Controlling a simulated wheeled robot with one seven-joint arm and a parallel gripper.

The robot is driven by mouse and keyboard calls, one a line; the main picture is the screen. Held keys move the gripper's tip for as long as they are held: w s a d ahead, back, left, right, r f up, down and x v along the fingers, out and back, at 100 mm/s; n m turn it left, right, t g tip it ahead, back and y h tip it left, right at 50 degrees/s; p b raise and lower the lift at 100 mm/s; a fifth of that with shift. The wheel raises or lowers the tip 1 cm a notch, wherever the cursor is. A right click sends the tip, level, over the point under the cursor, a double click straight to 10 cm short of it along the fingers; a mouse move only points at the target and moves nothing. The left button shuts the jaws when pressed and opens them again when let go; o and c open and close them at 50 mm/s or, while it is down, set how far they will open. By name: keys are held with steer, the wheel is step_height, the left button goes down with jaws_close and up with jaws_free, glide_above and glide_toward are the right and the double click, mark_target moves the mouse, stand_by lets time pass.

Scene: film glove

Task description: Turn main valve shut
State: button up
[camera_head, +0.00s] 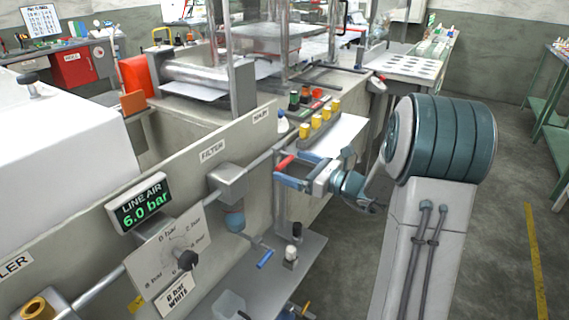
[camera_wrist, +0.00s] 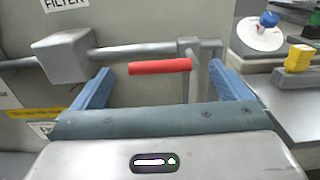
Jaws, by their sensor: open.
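The main valve appears as a red lever handle (camera_head: 284,163) on the grey air pipe, beside the MAIN label. In the wrist view the red handle (camera_wrist: 160,66) lies level, roughly in line with the pipe (camera_wrist: 125,53), with its right end at the valve body (camera_wrist: 189,48). My gripper (camera_head: 293,169) is open in front of the valve. In the wrist view its blue fingers (camera_wrist: 160,72) stand left and right of the handle, with gaps on both sides. Whether the fingertips reach the handle's depth is unclear.
The LINE AIR display (camera_head: 143,203) reads 6.0 bar. A grey filter block (camera_head: 228,180) sits on the pipe left of the valve. A regulator dial (camera_head: 186,258) is lower left. Yellow and green buttons (camera_head: 317,122) stand on the bench nearby.

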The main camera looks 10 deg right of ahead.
mark_target(288, 163)
steer(key=shift+x, duration=1.8)
steer(key=c, duration=1.3)
